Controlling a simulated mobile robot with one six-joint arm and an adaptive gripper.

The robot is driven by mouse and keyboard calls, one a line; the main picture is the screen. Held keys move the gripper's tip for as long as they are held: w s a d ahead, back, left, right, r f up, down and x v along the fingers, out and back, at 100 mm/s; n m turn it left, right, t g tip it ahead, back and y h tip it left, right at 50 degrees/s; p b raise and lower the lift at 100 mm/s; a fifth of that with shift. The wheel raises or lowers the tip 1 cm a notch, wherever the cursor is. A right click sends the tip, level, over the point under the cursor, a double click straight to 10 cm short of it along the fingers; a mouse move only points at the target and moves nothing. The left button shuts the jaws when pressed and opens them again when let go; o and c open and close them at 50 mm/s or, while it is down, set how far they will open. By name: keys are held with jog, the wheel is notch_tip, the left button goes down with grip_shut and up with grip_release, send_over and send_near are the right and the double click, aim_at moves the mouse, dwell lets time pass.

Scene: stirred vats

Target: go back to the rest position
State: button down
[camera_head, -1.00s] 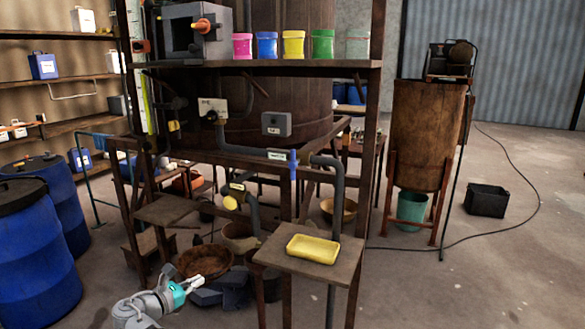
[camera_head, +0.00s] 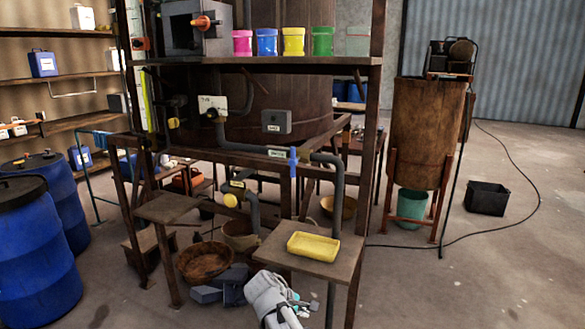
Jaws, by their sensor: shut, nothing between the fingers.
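My arm (camera_head: 270,298) shows at the bottom centre, in front of the small low table with the yellow tray (camera_head: 313,247). My gripper (camera_head: 308,304) is at the far right end of the arm, just below the table's front edge. It is small and partly hidden by my own arm links. It is shut and holds nothing that I can see.
The wooden frame holds a shelf (camera_head: 215,65) with several coloured jars and pipes with a blue-handled valve (camera_head: 293,160). A brown bowl (camera_head: 205,262) and grey blocks sit left of my arm. Blue barrels (camera_head: 35,250) stand at left. The floor at right (camera_head: 470,280) is mostly clear.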

jog(key=s+d+f+m+g+y, duration=0.2)
jog(key=s+d+m+y, duration=0.25)
jog(key=d+m, duration=0.25)
jog(key=s+d+f+m+g+y, duration=0.2)
jog(key=s+d+m+y, duration=0.1)
jog(key=s+d+m, duration=0.35)
notch_tip(320, 180, up, 12)
jog(key=p, duration=1.2)
jog(key=shift+w+d+r, duration=0.15)
jog(key=shift+w+d, duration=0.1)
jog(key=shift+w, duration=0.2)
jog(key=shift+h, duration=0.25)
dwell(2.2)
